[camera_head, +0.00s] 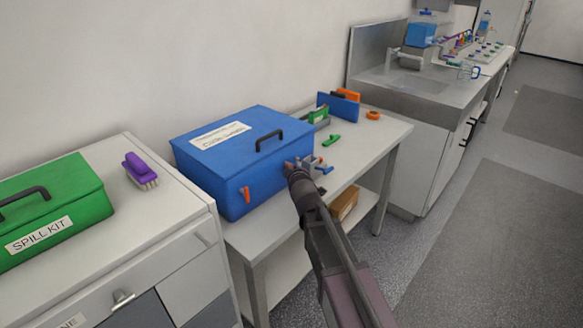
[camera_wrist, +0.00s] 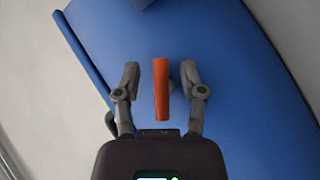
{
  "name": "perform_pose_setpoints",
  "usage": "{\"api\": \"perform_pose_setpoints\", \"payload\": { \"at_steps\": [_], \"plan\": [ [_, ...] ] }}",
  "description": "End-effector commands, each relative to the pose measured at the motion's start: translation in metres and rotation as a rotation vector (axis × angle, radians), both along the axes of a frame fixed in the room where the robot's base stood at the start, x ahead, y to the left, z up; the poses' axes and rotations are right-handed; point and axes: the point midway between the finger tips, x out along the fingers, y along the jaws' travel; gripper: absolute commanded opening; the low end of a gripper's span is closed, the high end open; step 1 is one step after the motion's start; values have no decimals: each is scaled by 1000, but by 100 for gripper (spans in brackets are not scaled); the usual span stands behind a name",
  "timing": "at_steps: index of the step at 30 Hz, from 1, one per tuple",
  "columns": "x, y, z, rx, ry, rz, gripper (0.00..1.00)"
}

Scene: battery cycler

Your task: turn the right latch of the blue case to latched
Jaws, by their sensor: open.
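The blue case (camera_head: 225,172) stands closed on a table, with a black handle and a white label on its lid. Its left latch (camera_head: 246,194) is a small orange bar on the front, slightly tilted. My gripper (camera_head: 301,164) is at the right part of the case front and mostly hides the right latch in the head view. In the wrist view the right latch (camera_wrist: 161,92) is an orange bar against the blue front.
A green spill kit (camera_head: 62,205) and a purple brush (camera_head: 140,170) sit on the left cabinet. Right of the case lie a green clip-like item (camera_head: 331,141), an orange ring (camera_head: 373,115) and a blue-and-orange holder (camera_head: 340,105). A sink counter (camera_head: 445,97) stands beyond.

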Motion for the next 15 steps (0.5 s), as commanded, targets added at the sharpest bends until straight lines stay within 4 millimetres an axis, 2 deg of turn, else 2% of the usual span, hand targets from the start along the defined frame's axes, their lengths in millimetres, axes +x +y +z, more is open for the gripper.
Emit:
{"api": "perform_pose_setpoints", "payload": {
  "at_steps": [4, 5, 9, 10, 15],
  "plan": [
    [-1, 2, 0, 0, 0, 2, 52],
    [-1, 2, 0, 0, 0, 2, 46],
    [-1, 3, 0, 0, 0, 4, 5],
    [-1, 3, 0, 0, 0, 5, 0],
    [-3, 8, 1, 1, -2, 13, 0]
  ]
}}
